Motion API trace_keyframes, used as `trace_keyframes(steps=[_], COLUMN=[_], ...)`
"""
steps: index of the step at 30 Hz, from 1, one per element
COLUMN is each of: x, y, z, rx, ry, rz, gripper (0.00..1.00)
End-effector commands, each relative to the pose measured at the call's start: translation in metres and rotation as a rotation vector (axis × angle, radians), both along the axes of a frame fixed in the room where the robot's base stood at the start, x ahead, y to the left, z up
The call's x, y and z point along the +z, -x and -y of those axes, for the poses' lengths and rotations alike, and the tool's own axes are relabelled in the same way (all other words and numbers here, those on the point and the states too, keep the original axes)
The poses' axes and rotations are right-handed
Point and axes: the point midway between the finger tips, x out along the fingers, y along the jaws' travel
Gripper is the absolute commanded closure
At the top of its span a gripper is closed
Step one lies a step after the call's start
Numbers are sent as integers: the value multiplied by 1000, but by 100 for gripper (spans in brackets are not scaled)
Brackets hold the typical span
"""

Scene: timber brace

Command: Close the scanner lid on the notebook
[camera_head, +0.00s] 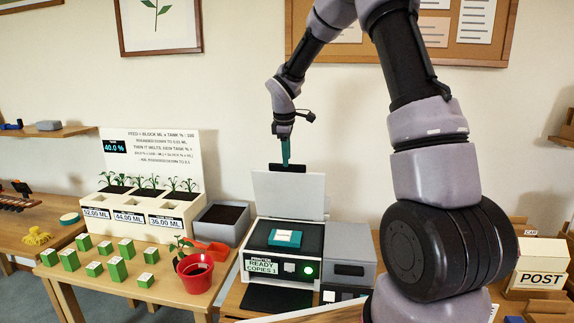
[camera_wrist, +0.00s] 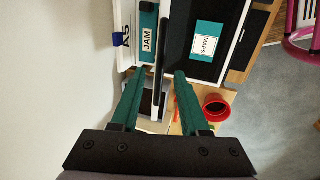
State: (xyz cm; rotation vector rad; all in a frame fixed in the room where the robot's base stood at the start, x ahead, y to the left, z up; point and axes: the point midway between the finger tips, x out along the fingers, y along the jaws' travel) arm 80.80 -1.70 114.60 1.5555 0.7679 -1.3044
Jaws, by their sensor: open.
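The scanner (camera_head: 262,262) stands on the table with its pale grey lid (camera_head: 285,200) raised upright at the back. A teal notebook (camera_head: 285,238) with a white label lies on the dark scanner bed; it also shows in the wrist view (camera_wrist: 207,40). My gripper (camera_head: 286,160) points down at the lid's top edge, by a black strip there. In the wrist view my gripper (camera_wrist: 159,76) is open, its teal fingers apart on either side of the lid's thin edge (camera_wrist: 162,65). Contact with the lid cannot be told.
The scanner panel (camera_head: 264,265) reads "READY COPIES 1", beside a green light. A grey machine (camera_head: 350,270) stands to the right. A red pot (camera_head: 195,272), green blocks (camera_head: 118,270) and a grey bin (camera_head: 215,222) are to the left. A POST box (camera_head: 540,265) is at far right.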

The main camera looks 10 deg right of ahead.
Motion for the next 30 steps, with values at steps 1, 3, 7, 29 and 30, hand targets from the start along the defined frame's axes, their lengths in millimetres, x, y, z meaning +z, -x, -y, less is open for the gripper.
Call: trace_keyframes(steps=[1, 3, 7, 29, 30], x=[-10, -18, -29, -32, -32], y=[-1, -4, -7, -8, -8], z=[1, 2, 3, 3, 3], rx=[0, 0, 0, -1, -1], ry=[0, 0, 0, -1, -1], rz=[-5, -2, -1, 0, 0], gripper=[55, 55, 55, 100, 100])
